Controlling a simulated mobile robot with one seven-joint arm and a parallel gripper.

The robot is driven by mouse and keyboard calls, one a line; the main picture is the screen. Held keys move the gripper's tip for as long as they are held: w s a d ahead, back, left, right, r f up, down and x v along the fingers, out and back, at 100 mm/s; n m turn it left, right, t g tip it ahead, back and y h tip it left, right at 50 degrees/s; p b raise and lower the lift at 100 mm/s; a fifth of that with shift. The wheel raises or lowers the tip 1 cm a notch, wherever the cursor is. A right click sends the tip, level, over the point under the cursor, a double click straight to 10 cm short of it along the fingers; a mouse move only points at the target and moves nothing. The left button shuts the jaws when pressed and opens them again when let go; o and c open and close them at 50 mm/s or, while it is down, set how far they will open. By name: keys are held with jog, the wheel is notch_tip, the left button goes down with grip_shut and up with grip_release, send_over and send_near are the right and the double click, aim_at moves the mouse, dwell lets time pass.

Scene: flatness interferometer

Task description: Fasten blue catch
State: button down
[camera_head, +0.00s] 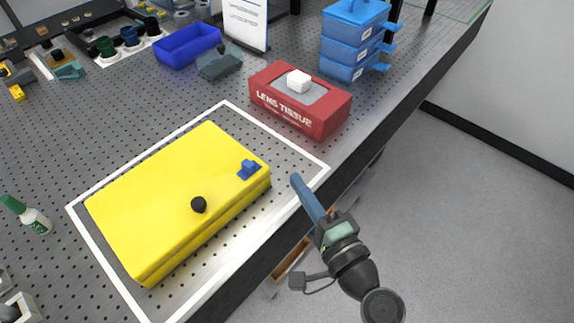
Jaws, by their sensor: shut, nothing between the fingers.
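A closed yellow case (165,195) lies inside a white outlined rectangle on the perforated table. A small blue catch (249,169) sits at the case's right end, on the top near the front edge. I cannot tell whether the catch is fastened. A black knob (199,205) stands on the lid near the same edge. My gripper (296,180) is to the right of the catch and apart from it, over the table's front edge. Its blue fingers are shut with nothing between them.
A red lens tissue box (300,110) stands behind the case. Stacked blue drawers (351,50), an empty blue bin (187,46) and a white sign (246,22) stand farther back. A green-capped bottle (36,218) is at left. Open floor lies right of the table.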

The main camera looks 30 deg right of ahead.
aim_at(249, 185)
jog(key=w+p, duration=0.1)
jog(key=w, duration=0.7)
jog(key=shift+w+r, duration=0.1)
jog(key=shift+w, duration=0.1)
jog(key=a, duration=0.1)
jog(key=a+p, duration=0.1)
jog(key=shift+s+a, duration=0.4)
jog(key=shift+s+a+p, duration=0.15)
jog(key=shift+a+p, duration=0.15)
jog(key=shift+a, duration=0.15)
jog(key=shift+s+a, duration=0.3)
jog(key=shift+a, duration=0.65)
jog(key=shift+s+a, duration=0.3)
jog(key=shift+a, duration=0.65)
jog(key=shift+w+d, duration=0.1)
